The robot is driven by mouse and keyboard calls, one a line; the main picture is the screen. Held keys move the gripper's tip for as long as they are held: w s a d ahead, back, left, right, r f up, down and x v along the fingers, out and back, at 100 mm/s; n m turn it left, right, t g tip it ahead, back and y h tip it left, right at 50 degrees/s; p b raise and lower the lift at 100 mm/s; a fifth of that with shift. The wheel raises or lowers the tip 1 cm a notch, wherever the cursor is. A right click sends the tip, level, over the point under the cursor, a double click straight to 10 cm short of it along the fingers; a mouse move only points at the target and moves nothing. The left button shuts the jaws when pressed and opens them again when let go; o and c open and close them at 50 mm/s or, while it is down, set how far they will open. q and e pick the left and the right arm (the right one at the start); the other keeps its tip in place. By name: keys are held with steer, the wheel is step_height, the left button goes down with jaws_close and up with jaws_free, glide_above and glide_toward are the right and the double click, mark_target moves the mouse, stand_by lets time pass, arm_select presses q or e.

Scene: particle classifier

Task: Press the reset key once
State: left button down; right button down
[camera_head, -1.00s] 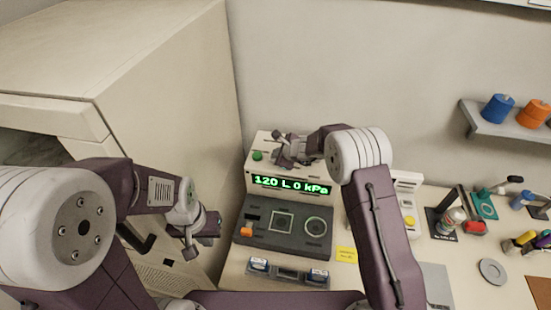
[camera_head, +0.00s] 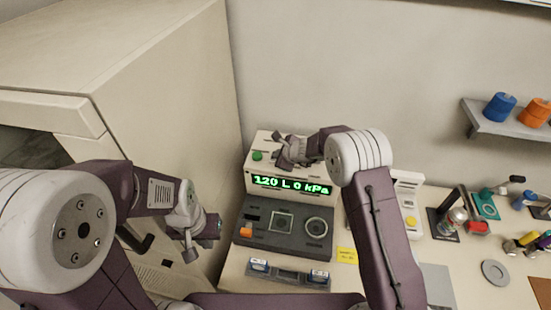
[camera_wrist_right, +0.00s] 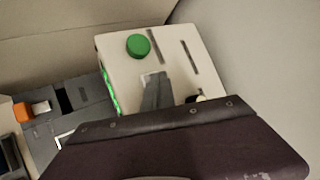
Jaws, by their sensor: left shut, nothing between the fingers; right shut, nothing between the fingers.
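A pale box-shaped unit (camera_head: 250,170) stands against the wall, with a lit green display (camera_head: 290,185) reading "120 L 0 kPa" on its front. A green round button (camera_head: 257,156) sits on the left of its top; it also shows in the right wrist view (camera_wrist_right: 138,45). No label marks any key as reset. My right gripper (camera_head: 280,150) is shut and empty over the box top, right of the green button. Its fingers show in the right wrist view (camera_wrist_right: 155,88); contact cannot be told. My left gripper (camera_head: 205,238) is shut and empty, left of the dark panel.
A dark panel (camera_head: 265,241) with an orange key (camera_head: 246,232) lies before the box. The box top has slots, and a pale round part (camera_wrist_right: 200,98) is half hidden. A large cabinet (camera_head: 170,100) stands left. A unit with a yellow button (camera_head: 410,221) is right.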

steer(key=shift+f, duration=0.3)
stand_by(0.5)
steer(key=shift+r+p, duration=0.85)
steer(key=shift+r, duration=0.45)
steer(key=shift+r, duration=0.15)
step_height(320, 180, up, 5)
steer(key=p, duration=0.4)
